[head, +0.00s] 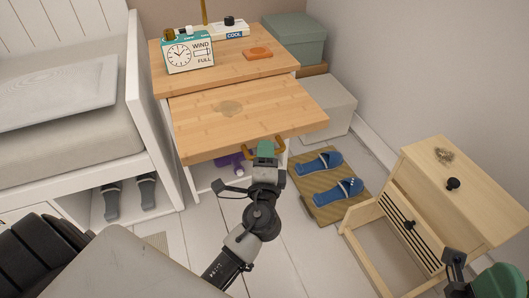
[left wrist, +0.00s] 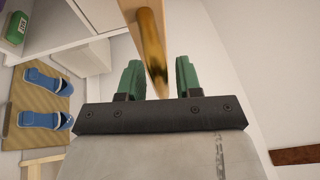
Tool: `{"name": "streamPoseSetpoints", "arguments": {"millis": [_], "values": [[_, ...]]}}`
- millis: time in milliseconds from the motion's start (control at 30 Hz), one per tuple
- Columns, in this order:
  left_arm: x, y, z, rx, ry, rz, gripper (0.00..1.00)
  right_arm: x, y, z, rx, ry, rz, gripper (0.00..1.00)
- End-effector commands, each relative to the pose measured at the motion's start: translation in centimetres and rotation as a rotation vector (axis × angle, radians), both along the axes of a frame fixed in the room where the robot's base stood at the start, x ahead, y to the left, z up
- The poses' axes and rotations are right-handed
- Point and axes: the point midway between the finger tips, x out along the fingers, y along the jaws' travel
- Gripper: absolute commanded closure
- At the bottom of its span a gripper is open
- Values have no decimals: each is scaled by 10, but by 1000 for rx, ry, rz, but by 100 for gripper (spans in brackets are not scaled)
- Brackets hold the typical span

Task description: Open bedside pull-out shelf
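The light-wood pull-out shelf (head: 205,135) stands out well in front of the bedside table's top (head: 225,68). Its brass handle (head: 280,146) is on the front edge, partly hidden behind my left gripper (head: 266,149). In the left wrist view the brass handle (left wrist: 151,45) runs down toward the space between the green fingers of my left gripper (left wrist: 160,78). The fingers are apart, with visible gaps beside the handle. Of my right gripper (head: 502,281), only a green part shows at the bottom right corner; its fingertips cannot be made out.
A clock box (head: 188,55) and an orange item (head: 258,53) sit on the tabletop. Blue slippers (head: 335,177) lie on a mat to the right. A small wooden cabinet (head: 465,205) stands at the right; the bed (head: 60,130) is at the left. White floor lies between.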

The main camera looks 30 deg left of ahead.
Motion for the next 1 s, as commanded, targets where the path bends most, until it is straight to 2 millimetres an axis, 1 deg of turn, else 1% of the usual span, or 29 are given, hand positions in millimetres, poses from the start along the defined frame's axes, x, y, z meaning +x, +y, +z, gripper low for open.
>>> {"name": "streamPoseSetpoints", "arguments": {"millis": [267, 367, 467, 800, 900, 1000], "values": [[0, 0, 0, 0, -1, 1, 60, 0, 0, 0, 0, 3, 0, 57], [-4, -2, -1, 0, 1, 0, 60, 0, 0, 0, 0, 3, 0, 57], [-15, -7, -4, 0, 4, 1, 60, 0, 0, 0, 0, 3, 0, 57], [-74, -37, -15, 0, 3, -2, 60, 0, 0, 0, 1, 3, 0, 57], [-85, -43, -17, 1, 3, -1, 60, 0, 0, 0, 1, 3, -1, 57], [-92, -46, -18, 0, 1, 0, 60, 0, 0, 0, 1, 3, -1, 57]]}}
